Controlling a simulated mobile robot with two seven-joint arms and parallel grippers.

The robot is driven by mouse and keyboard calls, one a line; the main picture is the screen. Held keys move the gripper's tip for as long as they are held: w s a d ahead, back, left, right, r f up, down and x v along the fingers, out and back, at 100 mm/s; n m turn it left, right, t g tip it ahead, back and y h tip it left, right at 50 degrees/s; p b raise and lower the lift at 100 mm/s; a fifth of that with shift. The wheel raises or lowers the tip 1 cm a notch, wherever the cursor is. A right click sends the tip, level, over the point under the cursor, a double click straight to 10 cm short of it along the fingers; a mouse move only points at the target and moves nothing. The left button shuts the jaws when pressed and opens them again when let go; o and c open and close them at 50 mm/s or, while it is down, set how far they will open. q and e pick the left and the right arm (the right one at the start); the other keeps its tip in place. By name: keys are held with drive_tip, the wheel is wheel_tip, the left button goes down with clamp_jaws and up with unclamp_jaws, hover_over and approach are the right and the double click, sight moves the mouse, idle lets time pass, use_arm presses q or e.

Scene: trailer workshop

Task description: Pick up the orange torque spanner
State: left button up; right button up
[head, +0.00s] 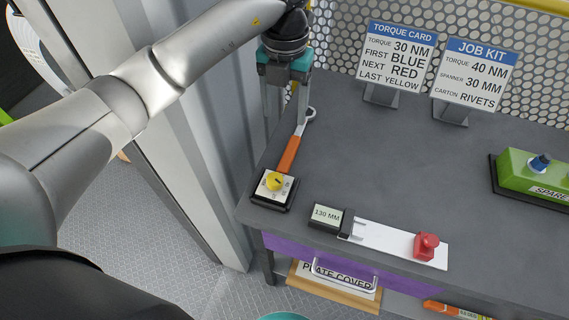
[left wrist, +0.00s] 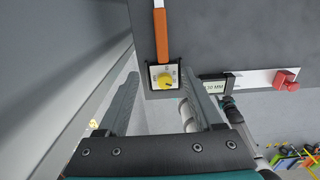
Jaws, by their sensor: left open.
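The orange torque spanner (head: 289,155) lies on the left part of the dark grey bench top (head: 395,150), its metal ring end pointing away to the back. Its orange handle also shows in the left wrist view (left wrist: 162,38), beyond the fingertips. My left gripper (head: 286,112) is open and empty, pointing down beside the spanner's metal end in the head view. In the left wrist view its two fingers (left wrist: 160,80) stand apart, with the yellow dial showing between them. I cannot tell its exact height above the bench. My right gripper is not in view.
A yellow dial box (head: 274,183) sits just in front of the handle. A 130 MM display (head: 327,216) with a white rail and red knob (head: 427,246) lies along the front edge. Two sign cards (head: 396,58) stand at the back before a perforated panel. A green box (head: 530,172) is right.

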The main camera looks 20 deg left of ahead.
use_arm(q)
hover_over(287, 158)
drive_tip(key=f, duration=0.8)
drive_tip(key=shift+s+a+f, duration=0.2)
drive_tip(key=shift+s, duration=0.05)
drive_tip(key=shift+w+d+f+b, duration=0.1)
drive_tip(key=shift+w+f+b, duration=0.1)
drive_tip(key=shift+f, duration=1.35)
drive_tip(key=shift+w+d+f+b, duration=0.1)
drive_tip(key=shift+f+b, duration=0.05)
drive_tip(key=shift+f, duration=1.4)
clamp_jaws()
